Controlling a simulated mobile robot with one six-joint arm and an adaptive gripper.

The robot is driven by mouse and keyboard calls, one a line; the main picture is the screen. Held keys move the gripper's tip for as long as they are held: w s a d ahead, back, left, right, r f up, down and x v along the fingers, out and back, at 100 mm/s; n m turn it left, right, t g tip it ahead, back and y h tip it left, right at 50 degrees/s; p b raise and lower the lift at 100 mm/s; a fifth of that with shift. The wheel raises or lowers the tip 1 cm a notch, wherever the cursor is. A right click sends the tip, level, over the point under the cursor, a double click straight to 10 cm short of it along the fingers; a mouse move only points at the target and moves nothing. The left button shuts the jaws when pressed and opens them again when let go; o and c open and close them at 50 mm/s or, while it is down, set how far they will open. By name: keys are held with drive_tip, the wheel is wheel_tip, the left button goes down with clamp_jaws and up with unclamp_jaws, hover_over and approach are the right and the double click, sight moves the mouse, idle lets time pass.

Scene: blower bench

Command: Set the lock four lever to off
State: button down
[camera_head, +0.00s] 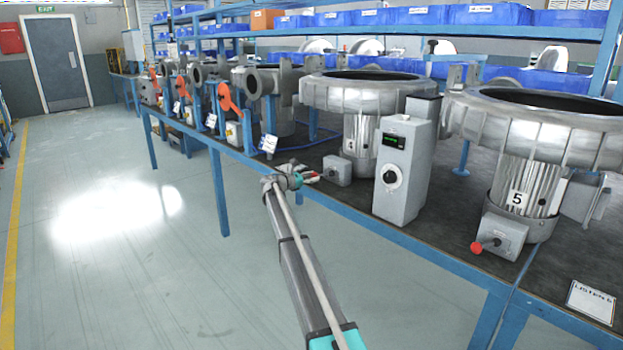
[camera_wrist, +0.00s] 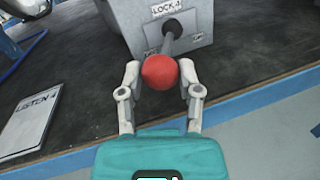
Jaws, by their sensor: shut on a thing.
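The lock four box (camera_wrist: 187,22), grey and labelled "LOCK 4", fills the top of the wrist view. It also shows in the head view (camera_head: 337,171), in front of the blower marked 4 (camera_head: 357,136). Its lever (camera_wrist: 172,40) is a dark rod ending in a red ball knob (camera_wrist: 165,72), pointing out towards me and slightly left. Small labels flank the lever base, too small to read. My gripper (camera_wrist: 160,80) is shut on the red knob, one finger on each side. In the head view my gripper (camera_head: 311,176) reaches the box at the bench's front edge and mostly hides the knob.
A "LISTEN 4" card (camera_wrist: 32,122) lies left of the box. A grey cabinet with a green display and dial (camera_head: 405,165) stands close on the right. Farther right is blower 5's lock box (camera_head: 502,236) with its red knob (camera_head: 477,248). The floor (camera_head: 120,260) is clear.

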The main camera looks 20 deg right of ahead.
drive_tip(key=shift+d, duration=0.45)
drive_tip(key=shift+c, duration=1.5)
unclamp_jaws()
drive_tip(key=shift+a, duration=0.25)
drive_tip(key=shift+s+a, duration=0.1)
drive_tip(key=shift+a, duration=0.1)
drive_tip(key=a, duration=0.3)
drive_tip(key=s+a, duration=0.1)
drive_tip(key=a, duration=0.7)
drive_tip(key=shift+s, duration=0.4)
